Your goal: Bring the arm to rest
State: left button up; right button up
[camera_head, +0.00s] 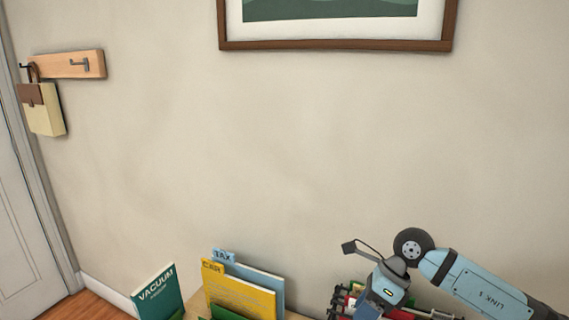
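My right arm comes in from the right edge, and its gripper (383,289) is low in the picture at the bottom right. The fingertips are not clear, so I cannot tell whether it is open or shut. Small red, green and dark parts show around it, partly hidden by the gripper and cut by the bottom edge. My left gripper is not in view.
A teal VACUUM folder (158,296) leans at the bottom left. A yellow CAR folder (238,294) and a blue TAX folder (223,255) stand beside it. A bag (43,110) hangs on a wall rack (66,65). The wall above my arm is clear below the picture frame (335,45).

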jog(key=s+a+r+m+t+y, duration=0.2)
jog(key=s+a+m+y, duration=0.6)
jog(key=a+y, duration=0.45)
jog(key=d+f+m+t+h, duration=0.45)
jog(key=m+t, duration=0.35)
jog(key=m, duration=0.6)
jog(key=d+f+m+t+h, duration=0.3)
jog(key=f+m+t+h, duration=0.15)
jog(key=m+t, duration=0.65)
jog(key=s+d+f+m+g+h, duration=0.3)
jog(key=s+f+m+g, duration=0.1)
jog(key=s+f+m, duration=0.35)
jog(key=s+d+f+m+g+h, duration=0.35)
jog(key=s+f+m, duration=0.25)
jog(key=f, duration=0.2)
pick_arm(q)
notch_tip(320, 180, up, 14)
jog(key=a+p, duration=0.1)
jog(key=p, duration=1.5)
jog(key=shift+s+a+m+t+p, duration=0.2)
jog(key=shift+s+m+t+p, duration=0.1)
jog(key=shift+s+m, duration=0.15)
pick_arm(e)
notch_tip(320, 180, up, 13)
jog(key=s, duration=0.1)
jog(key=shift+s+d+g, duration=0.35)
jog(key=shift+s+g, duration=0.05)
jog(key=shift+g, duration=0.05)
